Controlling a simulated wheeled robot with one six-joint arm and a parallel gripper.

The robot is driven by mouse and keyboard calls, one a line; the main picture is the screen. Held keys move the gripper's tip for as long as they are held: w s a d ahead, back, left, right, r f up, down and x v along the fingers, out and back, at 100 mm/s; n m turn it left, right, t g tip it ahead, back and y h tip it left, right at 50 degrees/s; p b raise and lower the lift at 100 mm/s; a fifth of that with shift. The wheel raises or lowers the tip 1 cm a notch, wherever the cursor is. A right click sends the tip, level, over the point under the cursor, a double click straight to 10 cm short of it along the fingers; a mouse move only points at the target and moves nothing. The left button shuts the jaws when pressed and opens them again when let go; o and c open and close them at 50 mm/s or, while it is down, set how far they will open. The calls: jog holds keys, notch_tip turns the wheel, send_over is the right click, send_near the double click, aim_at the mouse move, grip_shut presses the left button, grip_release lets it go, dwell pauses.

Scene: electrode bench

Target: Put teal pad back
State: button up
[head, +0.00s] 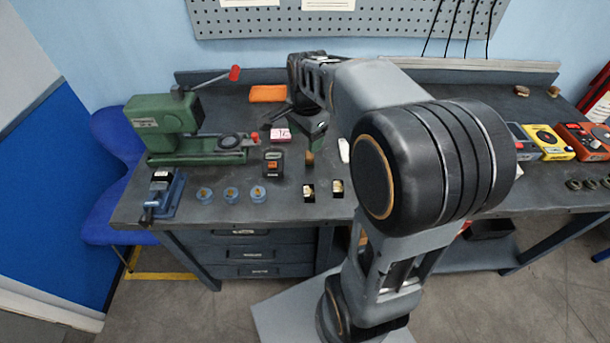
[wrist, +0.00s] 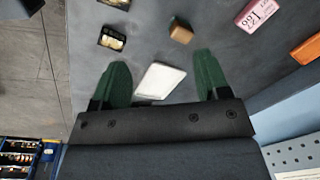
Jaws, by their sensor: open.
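My gripper (wrist: 161,62) is open in the wrist view, with its two dark green fingers spread and pointing down at the dark bench top. In the head view my gripper (head: 312,128) is partly hidden behind my arm, over the middle of the bench. A white flat piece (wrist: 159,80) appears between the fingers in the wrist view, not gripped. It also shows in the head view (head: 344,150), to the right of my gripper. I cannot pick out a teal pad for certain in either view.
A brown block (wrist: 181,33), a pink labelled block (wrist: 257,15), an orange block (wrist: 306,49) and a dark box (wrist: 112,38) lie nearby. A green press (head: 170,130), a blue vise (head: 163,192) and blue round holders (head: 231,195) are to the left.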

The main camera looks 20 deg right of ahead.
jog(key=s+a+f+n+t, duration=0.1)
jog(key=s+a+n, duration=0.2)
jog(key=s+n, duration=0.3)
jog(key=s+a+n+t, duration=0.1)
jog(key=s+a+n, duration=0.2)
jog(key=s+n, duration=0.4)
jog(key=shift+a+f+n+t, duration=0.2)
jog(key=shift+f+n+t, duration=0.15)
jog(key=shift+n, duration=0.75)
